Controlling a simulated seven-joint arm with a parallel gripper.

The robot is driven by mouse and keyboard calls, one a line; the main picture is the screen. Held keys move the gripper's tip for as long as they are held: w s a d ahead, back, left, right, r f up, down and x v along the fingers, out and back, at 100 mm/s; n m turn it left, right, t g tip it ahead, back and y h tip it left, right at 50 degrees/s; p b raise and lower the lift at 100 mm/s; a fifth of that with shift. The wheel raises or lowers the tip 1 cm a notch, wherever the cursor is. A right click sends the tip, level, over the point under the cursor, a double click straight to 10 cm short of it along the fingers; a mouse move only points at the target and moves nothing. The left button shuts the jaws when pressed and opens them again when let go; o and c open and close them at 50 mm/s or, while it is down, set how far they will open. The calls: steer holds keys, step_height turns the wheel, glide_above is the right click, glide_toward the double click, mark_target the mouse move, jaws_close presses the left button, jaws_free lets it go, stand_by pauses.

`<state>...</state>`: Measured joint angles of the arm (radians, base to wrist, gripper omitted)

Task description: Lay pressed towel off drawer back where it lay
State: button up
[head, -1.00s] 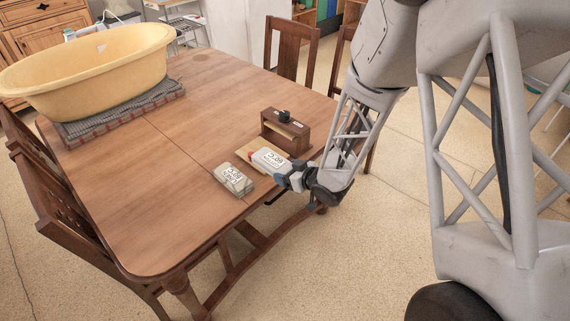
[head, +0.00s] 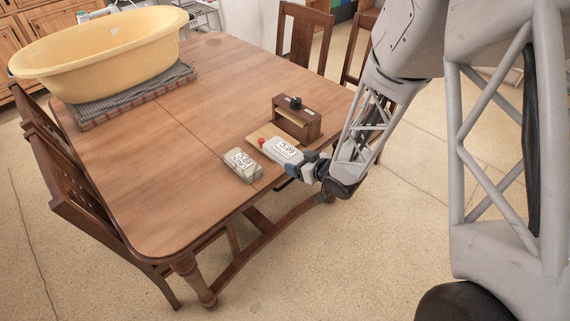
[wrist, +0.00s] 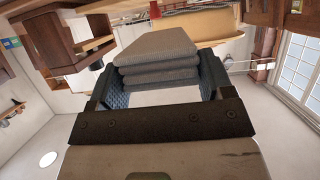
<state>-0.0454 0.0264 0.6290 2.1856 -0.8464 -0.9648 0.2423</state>
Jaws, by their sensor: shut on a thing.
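My gripper (head: 303,166) is shut on a folded grey towel, held at the table's front right. In the wrist view the towel (wrist: 157,55) shows as a layered stack between the two blue finger pads. In the head view it seems to be the pale bundle (head: 283,150) with a printed white label. A light wooden board (head: 262,134), perhaps the drawer, lies by the small brown box (head: 298,122) with a black knob. The bundle partly covers the board. I cannot tell whether the towel touches it. A small red thing (head: 262,142) shows at the bundle's far end.
Another labelled grey-beige bundle (head: 243,165) lies on the table left of the held one. A yellow tub (head: 95,55) stands on a grey mat (head: 90,117) at the far left. The table's middle (head: 170,150) is clear. Chairs (head: 75,205) stand around its edges.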

steer(key=shift+s+a, duration=0.45)
steer(key=shift+a, duration=0.2)
steer(key=s+a+f, duration=0.1)
steer(key=s+a, duration=1.1)
steer(key=s, duration=0.5)
steer(key=shift+a+f, duration=0.4)
glide_above(230, 192)
steer(key=shift+s+f, duration=0.1)
steer(key=shift+f, duration=0.65)
steer(key=shift+f, duration=0.1)
steer(key=shift+f, duration=1.65)
